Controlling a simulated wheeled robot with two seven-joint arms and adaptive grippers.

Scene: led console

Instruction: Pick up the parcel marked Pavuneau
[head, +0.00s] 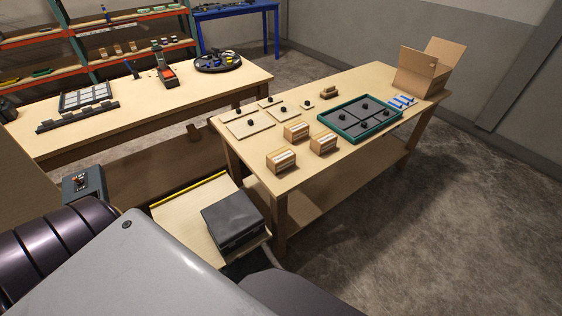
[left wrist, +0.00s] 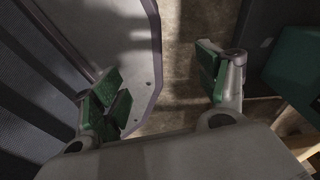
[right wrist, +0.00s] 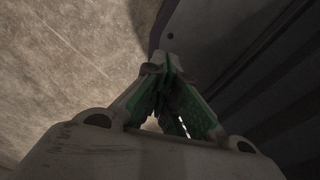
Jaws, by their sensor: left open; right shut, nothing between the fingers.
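Three small brown parcels with pale labels stand near the front edge of the right-hand table in the head view: a front left parcel (head: 282,162), a back parcel (head: 297,132) and a right parcel (head: 323,144). Their label text is too small to read, so I cannot tell which is marked Pavuneau. My left gripper (left wrist: 165,95) is open and empty, its green-padded fingers wide apart above the floor. My right gripper (right wrist: 172,75) is shut with nothing in it, close to my own body. Neither gripper shows in the head view.
The right-hand table (head: 350,88) also bears flat boards with black knobs (head: 250,123), a green-rimmed tray (head: 360,116), blue clips (head: 402,101) and an open cardboard box (head: 425,70). A black case (head: 232,218) sits lower, in front. Another table (head: 130,104) stands left. Floor is clear at right.

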